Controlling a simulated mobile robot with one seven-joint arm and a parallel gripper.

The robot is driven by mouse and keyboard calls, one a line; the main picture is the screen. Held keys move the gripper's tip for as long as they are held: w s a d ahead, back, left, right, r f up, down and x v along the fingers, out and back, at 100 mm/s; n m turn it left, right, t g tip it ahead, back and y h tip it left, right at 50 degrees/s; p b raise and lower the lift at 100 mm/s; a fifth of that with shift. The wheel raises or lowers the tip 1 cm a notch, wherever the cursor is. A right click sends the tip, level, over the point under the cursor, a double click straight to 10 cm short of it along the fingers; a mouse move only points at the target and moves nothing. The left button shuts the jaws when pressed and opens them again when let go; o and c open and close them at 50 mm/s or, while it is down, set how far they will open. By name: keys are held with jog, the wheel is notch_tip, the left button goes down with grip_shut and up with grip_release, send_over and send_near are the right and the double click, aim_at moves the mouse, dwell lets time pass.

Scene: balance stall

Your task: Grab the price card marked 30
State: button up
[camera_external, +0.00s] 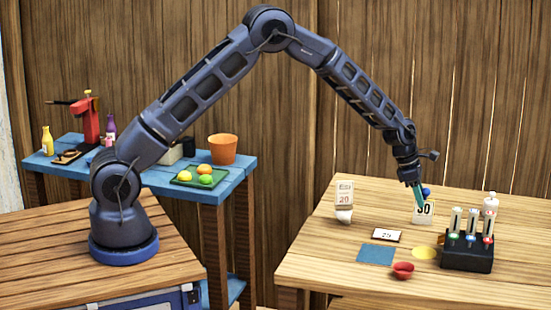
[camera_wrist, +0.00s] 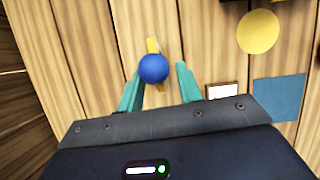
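The white price card marked 30 (camera_external: 424,212) stands upright at the back of the right wooden table. A blue ball (camera_external: 427,192) shows at its top edge. My gripper (camera_external: 416,194) is just above the card, pointing down, one teal finger overlapping its upper left. In the wrist view the teal fingers of my gripper (camera_wrist: 160,88) are apart, with the blue ball (camera_wrist: 153,68) between them in the picture. A thin yellow-orange strip (camera_wrist: 153,45) shows behind the ball; I cannot tell whether it is the card's edge. No contact is clear.
A card marked 20 (camera_external: 344,193) stands left; a card marked 25 (camera_external: 387,235) lies in front. A white bottle (camera_external: 490,205) stands right.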

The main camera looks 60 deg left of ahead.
aim_at(420, 224)
jog(key=shift+x, duration=1.55)
grip_shut()
